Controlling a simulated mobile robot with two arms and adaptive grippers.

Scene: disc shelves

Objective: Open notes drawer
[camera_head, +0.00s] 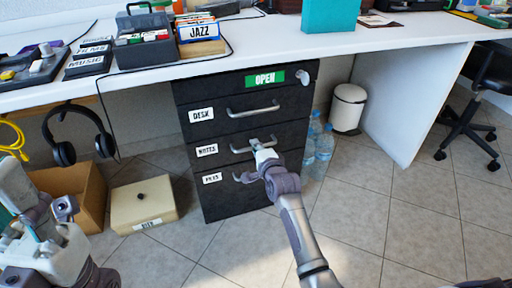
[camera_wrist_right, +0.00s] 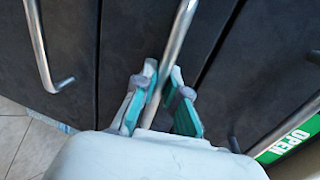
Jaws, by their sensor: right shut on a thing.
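The black cabinet under the desk has drawers labelled DESK, NOTES and FILES. The notes drawer (camera_head: 222,153) is the middle one, and its front looks about flush with the others. Its metal handle (camera_head: 240,150) is a horizontal bar. My right gripper (camera_head: 264,147) is shut on this handle near its right part. In the right wrist view the handle (camera_wrist_right: 182,30) runs between the two teal-padded fingers (camera_wrist_right: 162,82). The gripper hides part of the handle. My left gripper (camera_head: 62,208) is at the lower left, away from the cabinet; its fingers are unclear.
The desk drawer handle (camera_head: 253,110) is just above, and the files drawer (camera_head: 225,200) is below, partly behind my arm. Water bottles (camera_head: 318,150) and a white bin (camera_head: 348,109) stand right of the cabinet. A beige box (camera_head: 143,205) lies left. Floor in front is clear.

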